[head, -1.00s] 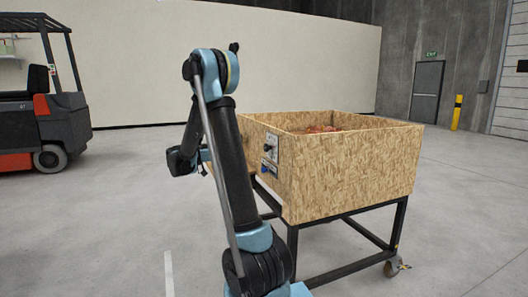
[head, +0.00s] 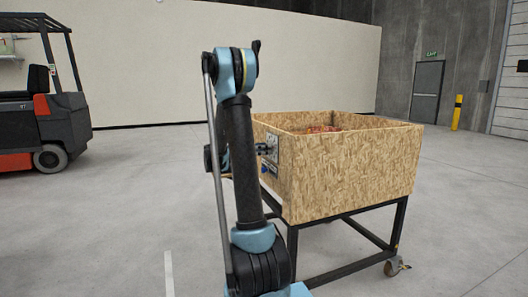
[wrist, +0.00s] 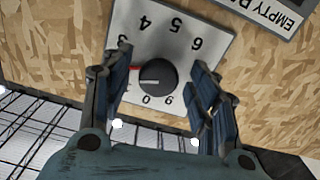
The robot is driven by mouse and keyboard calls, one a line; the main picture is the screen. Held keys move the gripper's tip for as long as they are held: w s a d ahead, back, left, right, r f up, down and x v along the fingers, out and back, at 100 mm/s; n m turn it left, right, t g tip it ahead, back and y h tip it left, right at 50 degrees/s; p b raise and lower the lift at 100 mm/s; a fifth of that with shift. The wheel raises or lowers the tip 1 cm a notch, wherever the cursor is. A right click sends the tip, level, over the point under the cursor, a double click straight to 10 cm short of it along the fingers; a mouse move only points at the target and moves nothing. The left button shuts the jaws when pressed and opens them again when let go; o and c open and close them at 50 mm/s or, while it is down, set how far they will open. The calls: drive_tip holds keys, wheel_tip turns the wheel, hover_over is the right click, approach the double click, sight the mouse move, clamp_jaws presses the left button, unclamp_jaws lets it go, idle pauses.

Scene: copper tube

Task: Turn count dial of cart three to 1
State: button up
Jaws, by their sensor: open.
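The count dial (wrist: 155,78) is a round black knob on a white plate (wrist: 188,22) with printed numbers. In the wrist view the numbers appear upside down; 4, 5, 6, 9 and 0 are readable, and those at the left are hidden by a finger. A white line on the knob points left. My gripper (wrist: 162,68) is open, with its blue-grey fingers on either side of the knob; contact cannot be told. In the head view the gripper (head: 262,150) is at the plate on the left side of the wooden cart (head: 345,170). No cart number is readable.
A sign plate reading "EMPTY" (wrist: 270,8) is partly visible beside the dial plate. The cart holds reddish copper-coloured material (head: 322,129). A forklift (head: 45,110) stands far left. The floor around is clear.

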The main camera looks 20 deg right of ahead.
drive_tip(key=shift+d, duration=0.5)
drive_tip(key=c, duration=1.1)
drive_tip(key=shift+o, duration=0.2)
drive_tip(key=shift+n, duration=0.3)
drive_tip(key=n, duration=0.2)
drive_tip(key=shift+n, duration=0.3)
drive_tip(key=shift+w+n, duration=0.1)
drive_tip(key=shift+n, duration=1.8)
